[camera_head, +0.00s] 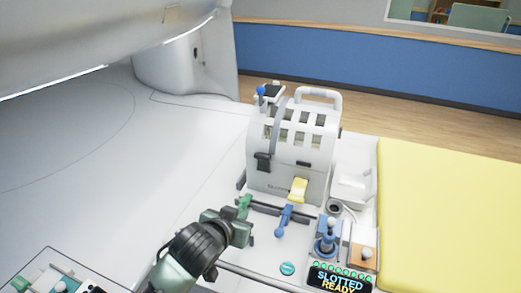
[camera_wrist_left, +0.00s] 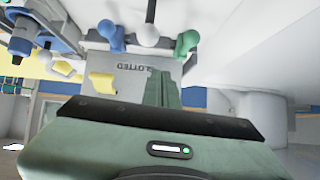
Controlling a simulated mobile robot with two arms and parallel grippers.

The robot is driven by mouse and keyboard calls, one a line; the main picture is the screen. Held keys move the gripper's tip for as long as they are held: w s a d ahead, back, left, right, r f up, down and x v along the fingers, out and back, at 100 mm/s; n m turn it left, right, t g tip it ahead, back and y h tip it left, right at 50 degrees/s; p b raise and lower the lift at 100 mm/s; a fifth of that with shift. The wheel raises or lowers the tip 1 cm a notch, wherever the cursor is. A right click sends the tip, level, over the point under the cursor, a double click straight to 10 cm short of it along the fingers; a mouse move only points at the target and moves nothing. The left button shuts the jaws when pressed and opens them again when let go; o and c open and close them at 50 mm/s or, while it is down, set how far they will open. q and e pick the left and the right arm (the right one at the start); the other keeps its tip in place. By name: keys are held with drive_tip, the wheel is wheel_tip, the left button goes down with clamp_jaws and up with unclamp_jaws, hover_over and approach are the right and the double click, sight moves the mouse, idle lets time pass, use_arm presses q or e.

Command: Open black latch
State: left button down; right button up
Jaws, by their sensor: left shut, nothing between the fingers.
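The black latch (camera_head: 263,162) sits on the lower left of the front of a white slotted device (camera_head: 318,160). A yellow latch (camera_head: 298,189) is to its right and lower; it also shows in the left wrist view (camera_wrist_left: 101,82). My left gripper (camera_head: 240,216) is shut and empty, in front of the device and below the black latch, apart from it. Its closed fingers (camera_wrist_left: 164,84) reach toward the device's front in the left wrist view, where I cannot make out the black latch. My right gripper is not in view.
A green lever (camera_head: 243,203) is close to my left gripper, and a blue lever (camera_head: 283,221) is right of it. A blue joystick (camera_head: 326,240) and a display panel (camera_head: 340,279) are at the lower right. A yellow pad (camera_head: 440,200) lies farther right.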

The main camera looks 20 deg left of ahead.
sight(268, 133)
use_arm(q)
drive_tip(key=w+r+t, duration=0.4)
drive_tip(key=w+r, duration=0.5)
drive_tip(key=r, duration=0.5)
drive_tip(key=shift+w+a, duration=0.15)
drive_tip(key=shift+r, duration=0.1)
drive_tip(key=p+x, duration=0.1)
drive_tip(key=x, duration=0.4)
drive_tip(key=p+x, duration=0.2)
drive_tip(key=x, duration=0.3)
drive_tip(key=shift+w+r, duration=0.1)
drive_tip(key=shift+r, duration=0.15)
drive_tip(key=s+f, duration=0.1)
drive_tip(key=s+f+p, duration=0.1)
drive_tip(key=f, duration=0.1)
drive_tip(key=shift+s+f, duration=0.2)
drive_tip(key=shift+s, duration=0.05)
drive_tip(key=shift+f, duration=0.1)
drive_tip(key=shift+w, duration=0.1)
